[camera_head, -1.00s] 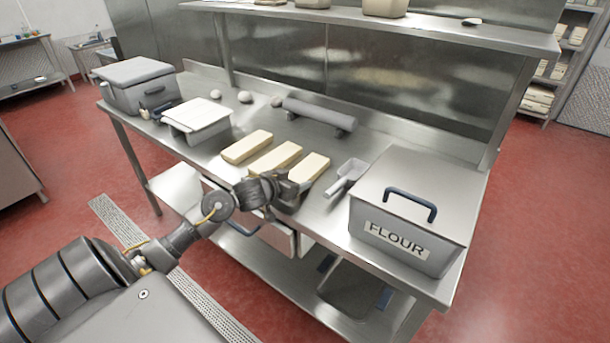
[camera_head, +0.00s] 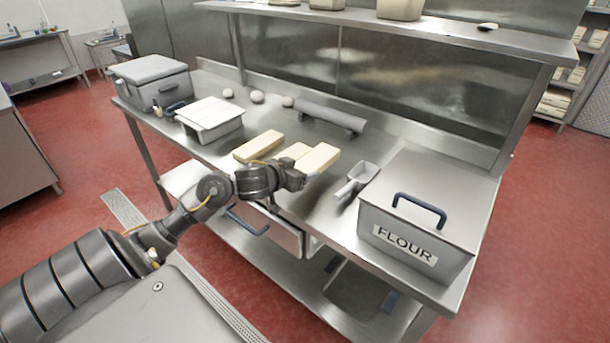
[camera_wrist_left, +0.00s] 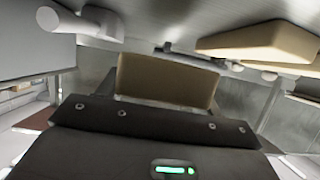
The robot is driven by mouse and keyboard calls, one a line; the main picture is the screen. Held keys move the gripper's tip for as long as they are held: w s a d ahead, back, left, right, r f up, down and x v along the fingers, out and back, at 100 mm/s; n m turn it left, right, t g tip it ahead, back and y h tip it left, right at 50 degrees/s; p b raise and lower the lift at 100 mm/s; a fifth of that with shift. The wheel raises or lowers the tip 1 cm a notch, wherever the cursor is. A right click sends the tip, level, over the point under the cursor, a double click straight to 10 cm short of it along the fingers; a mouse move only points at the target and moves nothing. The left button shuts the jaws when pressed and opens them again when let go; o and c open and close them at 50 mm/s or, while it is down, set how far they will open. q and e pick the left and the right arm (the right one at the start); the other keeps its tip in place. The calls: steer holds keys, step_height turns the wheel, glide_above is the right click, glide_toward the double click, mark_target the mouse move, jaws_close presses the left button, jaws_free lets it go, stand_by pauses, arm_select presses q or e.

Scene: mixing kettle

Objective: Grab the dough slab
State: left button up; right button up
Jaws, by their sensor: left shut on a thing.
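Several pale dough slabs are at the middle of the steel table. My left gripper (camera_head: 298,178) is shut on the rightmost dough slab (camera_head: 318,159), gripping its near end. This slab looks raised and overlaps the middle dough slab (camera_head: 294,151) in the head view. The left dough slab (camera_head: 259,146) lies flat on the table. In the left wrist view the held slab (camera_wrist_left: 168,80) sticks out beyond the dark gripper body, and another slab (camera_wrist_left: 262,42) shows at the upper right. The fingertips are mostly hidden. My right gripper is not in view.
A flour bin (camera_head: 430,215) and a grey scoop (camera_head: 357,179) stand right of the slabs. A grey rolling pin (camera_head: 330,116) lies behind them. A white lidded container (camera_head: 210,119) and a grey box (camera_head: 150,82) stand left. An open drawer front (camera_head: 268,226) is below.

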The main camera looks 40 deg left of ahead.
mark_target(299, 165)
arm_select(q)
steer(key=r, duration=0.1)
steer(key=s+r, duration=0.1)
steer(key=s+r+p, duration=0.1)
steer(key=shift+d+r, duration=0.15)
steer(key=shift+d, duration=0.25)
steer(key=s+d+r+p, duration=0.1)
steer(key=s+d+r, duration=0.2)
steer(key=s, duration=0.5)
steer(key=shift+d+r+p, duration=0.2)
steer(key=shift+d+p, duration=0.15)
steer(key=shift+d, duration=0.05)
